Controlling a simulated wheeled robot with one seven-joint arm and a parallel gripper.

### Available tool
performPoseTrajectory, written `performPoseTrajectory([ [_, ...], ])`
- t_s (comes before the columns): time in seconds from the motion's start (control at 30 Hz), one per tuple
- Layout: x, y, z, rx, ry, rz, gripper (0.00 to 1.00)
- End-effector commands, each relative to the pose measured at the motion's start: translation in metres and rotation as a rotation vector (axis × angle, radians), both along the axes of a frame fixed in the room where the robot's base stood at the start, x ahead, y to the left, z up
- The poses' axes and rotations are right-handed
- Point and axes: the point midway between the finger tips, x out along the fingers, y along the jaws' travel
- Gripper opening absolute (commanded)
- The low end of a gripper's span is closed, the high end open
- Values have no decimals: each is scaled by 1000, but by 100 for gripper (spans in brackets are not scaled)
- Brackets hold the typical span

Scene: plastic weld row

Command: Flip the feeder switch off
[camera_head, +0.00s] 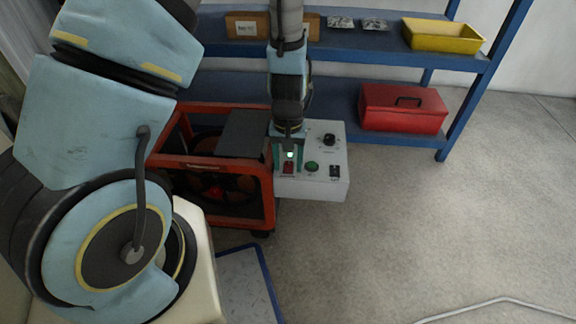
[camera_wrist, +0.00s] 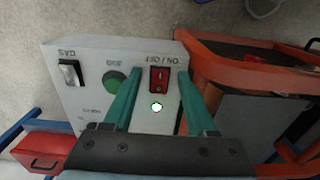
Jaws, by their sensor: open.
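The grey control box (camera_head: 325,191) has a red rocker switch (camera_head: 288,168) at its left. In the wrist view the red rocker (camera_wrist: 159,80) is marked ON / OFF, with the lettering upside down. A small lamp (camera_wrist: 156,106) beside the rocker glows; it also shows in the head view (camera_head: 290,155). My gripper (camera_wrist: 157,74) is open and empty. Its two teal fingers stand on either side of the red rocker, apart from it in the picture. I cannot tell how far the fingertips are from the panel. Which way the rocker is tipped is too small to tell.
The panel also holds a green button (camera_head: 312,167), a black rocker (camera_head: 335,171) and a black knob (camera_head: 329,140). An orange-red frame (camera_head: 213,172) stands directly left of the box. A blue shelf (camera_head: 345,51) with a red toolbox (camera_head: 403,109) is behind.

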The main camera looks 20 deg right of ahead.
Motion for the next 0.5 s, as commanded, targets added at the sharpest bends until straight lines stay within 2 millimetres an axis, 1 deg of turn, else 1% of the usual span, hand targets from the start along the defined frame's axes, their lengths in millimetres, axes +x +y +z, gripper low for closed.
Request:
performPoseTrajectory([
  [0.1, 0, 0, -4, 0, 0, 0, 57],
  [0.33, 0, 0, -4, 0, -1, 0, 57],
  [0.37, 0, 0, -4, 0, -1, 0, 55],
  [0.5, 0, 0, -4, 0, 0, 0, 40],
])
